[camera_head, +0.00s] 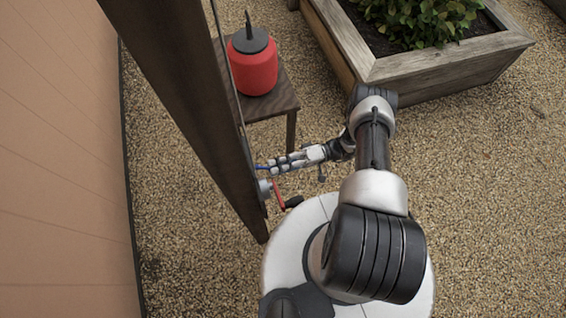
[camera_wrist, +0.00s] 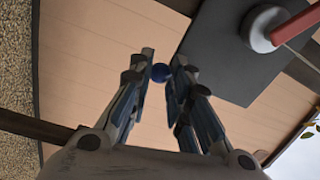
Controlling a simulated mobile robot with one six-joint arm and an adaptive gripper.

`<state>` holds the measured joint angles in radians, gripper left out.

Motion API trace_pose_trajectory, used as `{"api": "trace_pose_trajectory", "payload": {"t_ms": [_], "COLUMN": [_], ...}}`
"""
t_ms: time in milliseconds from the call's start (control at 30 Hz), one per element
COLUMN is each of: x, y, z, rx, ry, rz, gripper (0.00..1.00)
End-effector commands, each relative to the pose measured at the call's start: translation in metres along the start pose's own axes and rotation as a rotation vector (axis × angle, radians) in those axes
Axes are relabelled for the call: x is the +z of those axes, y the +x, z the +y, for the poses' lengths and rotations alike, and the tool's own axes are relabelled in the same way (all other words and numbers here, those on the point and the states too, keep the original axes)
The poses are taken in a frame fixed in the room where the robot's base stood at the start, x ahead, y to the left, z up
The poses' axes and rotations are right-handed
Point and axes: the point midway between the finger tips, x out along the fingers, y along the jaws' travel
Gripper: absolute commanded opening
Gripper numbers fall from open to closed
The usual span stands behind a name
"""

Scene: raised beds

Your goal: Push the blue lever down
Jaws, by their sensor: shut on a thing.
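The blue lever (camera_head: 262,167) shows only as a small blue bit at the side of the dark wooden post (camera_head: 195,90). In the wrist view its round blue end (camera_wrist: 159,73) sits between my fingertips. My gripper (camera_head: 274,164) reaches left to the post and is shut on the blue lever, and the fingers also show in the wrist view (camera_wrist: 161,66). The fingers hide most of the lever in the head view, so its exact tilt cannot be told.
A red crank (camera_head: 278,190) with a black handle and grey hub is on the post just below my gripper. A red jug (camera_head: 254,68) stands on a small dark table (camera_head: 284,98) behind. A wooden raised bed (camera_head: 440,66) is at the back right. Gravel is open at right.

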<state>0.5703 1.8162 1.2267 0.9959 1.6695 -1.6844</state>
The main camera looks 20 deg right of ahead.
Motion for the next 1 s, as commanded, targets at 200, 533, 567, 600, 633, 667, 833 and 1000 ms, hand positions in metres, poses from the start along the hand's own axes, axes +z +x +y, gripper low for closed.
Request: {"api": "trace_pose_trajectory", "payload": {"t_ms": [200, 533, 567, 600, 633, 667, 833, 1000], "x": [0.0002, 0.0003, 0.0003, 0.0003, 0.0003, 0.0003, 0.0002, 0.0001], "y": [0.0026, 0.0029, 0.0028, 0.0027, 0.0027, 0.0026, 0.0022, 0.002], "z": [-0.0001, 0.0002, 0.0002, 0.0003, 0.0003, 0.0004, 0.0005, 0.0005], "rx": [-0.012, -0.01, -0.01, -0.01, -0.01, -0.009, -0.008, -0.008], "ry": [0.001, 0.002, 0.002, 0.002, 0.002, 0.002, 0.001, 0.001], "rz": [0.002, 0.001, 0.001, 0.001, 0.001, 0.001, 0.002, 0.002], "gripper": [0.0, 0.25, 0.27, 0.3, 0.32, 0.34, 0.39, 0.39]}}
